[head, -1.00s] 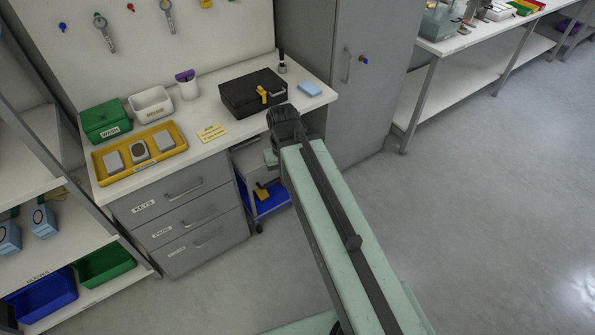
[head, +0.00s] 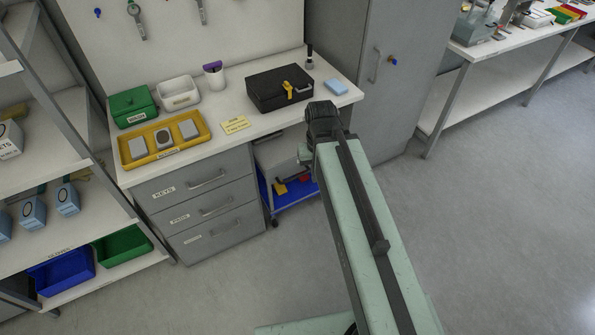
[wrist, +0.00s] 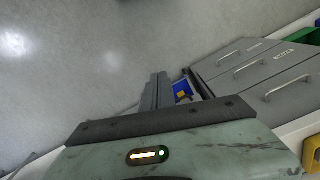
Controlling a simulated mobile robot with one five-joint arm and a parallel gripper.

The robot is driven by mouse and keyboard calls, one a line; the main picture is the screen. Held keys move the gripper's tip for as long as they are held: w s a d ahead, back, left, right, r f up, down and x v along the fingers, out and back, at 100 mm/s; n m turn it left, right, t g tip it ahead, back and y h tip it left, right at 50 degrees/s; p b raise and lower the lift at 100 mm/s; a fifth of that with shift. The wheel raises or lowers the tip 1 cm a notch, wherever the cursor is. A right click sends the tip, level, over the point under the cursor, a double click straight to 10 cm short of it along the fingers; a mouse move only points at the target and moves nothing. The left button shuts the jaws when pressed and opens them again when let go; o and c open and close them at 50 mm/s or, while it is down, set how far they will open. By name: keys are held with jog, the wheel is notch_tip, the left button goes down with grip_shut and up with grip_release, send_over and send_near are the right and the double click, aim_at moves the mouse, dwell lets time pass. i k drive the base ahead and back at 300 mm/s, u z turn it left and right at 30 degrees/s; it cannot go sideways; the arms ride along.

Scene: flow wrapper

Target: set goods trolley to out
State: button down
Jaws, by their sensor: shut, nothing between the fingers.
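The goods trolley stands under the desk, right of the drawers, with a blue lower deck (head: 297,193) and small dark castors. Yellow and red items lie on that deck. My arm covers its right side and the desk top hides its upper part. In the wrist view a small piece of the blue trolley (wrist: 181,88) shows just right of my gripper (wrist: 158,77). The dark fingers are together and empty, apart from the trolley as far as I can see. In the head view my arm hides the fingers.
The drawer unit (head: 208,210) stands left of the trolley and a grey cabinet (head: 385,80) to its right. The desk (head: 222,138) above carries a black case (head: 279,88) and a yellow tray (head: 126,152). A shelf rack is at left. The floor (head: 510,220) is open at right.

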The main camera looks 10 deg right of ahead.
aim_at(276, 160)
jog(key=u, duration=1.85)
jog(key=k, duration=1.15)
jog(key=z, duration=0.5)
jog(key=i, duration=1.5)
jog(key=u, duration=0.05)
